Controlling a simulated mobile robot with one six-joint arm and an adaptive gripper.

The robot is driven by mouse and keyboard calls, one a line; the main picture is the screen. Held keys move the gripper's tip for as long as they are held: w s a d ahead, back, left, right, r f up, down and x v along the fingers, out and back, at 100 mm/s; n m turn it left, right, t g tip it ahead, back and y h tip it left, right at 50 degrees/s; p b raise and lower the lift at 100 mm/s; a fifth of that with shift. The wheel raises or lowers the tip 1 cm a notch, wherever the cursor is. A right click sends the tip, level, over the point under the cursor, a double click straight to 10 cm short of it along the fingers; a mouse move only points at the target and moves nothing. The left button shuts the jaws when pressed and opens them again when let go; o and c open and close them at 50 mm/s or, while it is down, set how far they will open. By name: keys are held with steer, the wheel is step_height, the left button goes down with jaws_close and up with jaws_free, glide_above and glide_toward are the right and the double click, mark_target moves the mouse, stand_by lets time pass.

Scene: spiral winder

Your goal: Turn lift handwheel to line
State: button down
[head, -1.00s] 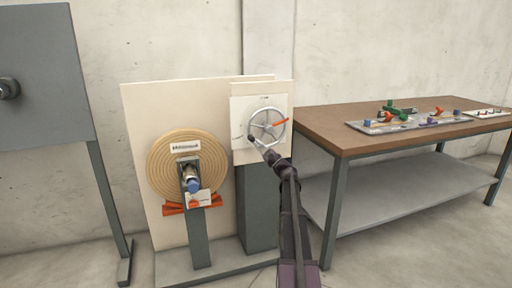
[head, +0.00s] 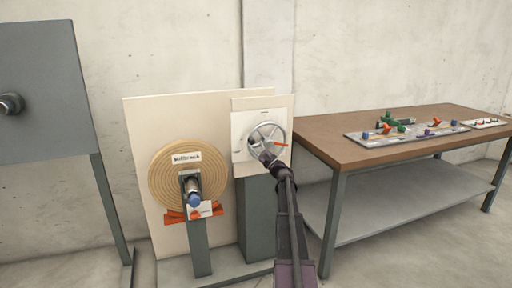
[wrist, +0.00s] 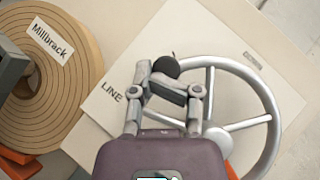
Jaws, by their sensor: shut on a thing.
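The lift handwheel (head: 278,129) is a silver spoked wheel on a pale panel. It also shows large in the wrist view (wrist: 270,110). Its orange pointer (head: 281,144) points right and slightly down; only a bit of orange shows low in the wrist view (wrist: 231,171). The fingers partly hide the knob and rim. The printed word LINE (wrist: 111,92) is on the panel left of the wheel. In the head view my gripper (head: 260,148) covers the wheel's lower left.
A tan spiral disc (head: 160,180) labelled Millbrack stands left of the panel, with a blue-ended shaft (head: 194,199). A brown-topped bench (head: 350,150) stands close on the right, holding trays of coloured parts. A grey cabinet (head: 45,90) is at far left.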

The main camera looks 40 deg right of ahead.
steer(key=shift+s+d, duration=0.2)
steer(key=shift+d, duration=0.15)
stand_by(0.9)
steer(key=shift+f, duration=0.15)
steer(key=s+a+f+b, duration=0.2)
steer(key=s+f+b, duration=0.4)
steer(key=f+b, duration=0.4)
steer(key=shift+s+f+b, duration=0.4)
steer(key=shift+b, duration=0.25)
steer(key=shift+a+r+m, duration=0.15)
steer(key=shift+m, duration=0.15)
stand_by(0.3)
steer(key=r+m+g+h+p, duration=0.1)
steer(key=m+h+p, duration=0.1)
steer(key=m+h, duration=0.2)
steer(key=s+a+m+g+h+p, duration=0.1)
steer(key=m+h+p, duration=0.2)
steer(key=m, duration=0.3)
steer(key=s+r+m+g+h+p, duration=0.1)
steer(key=m+h+p, duration=0.2)
steer(key=m+h, duration=0.2)
steer(key=shift+s+a+r+m+g+h, duration=0.15)
steer(key=shift+r+m+g+h, duration=0.15)
steer(key=shift+m+g, duration=0.1)
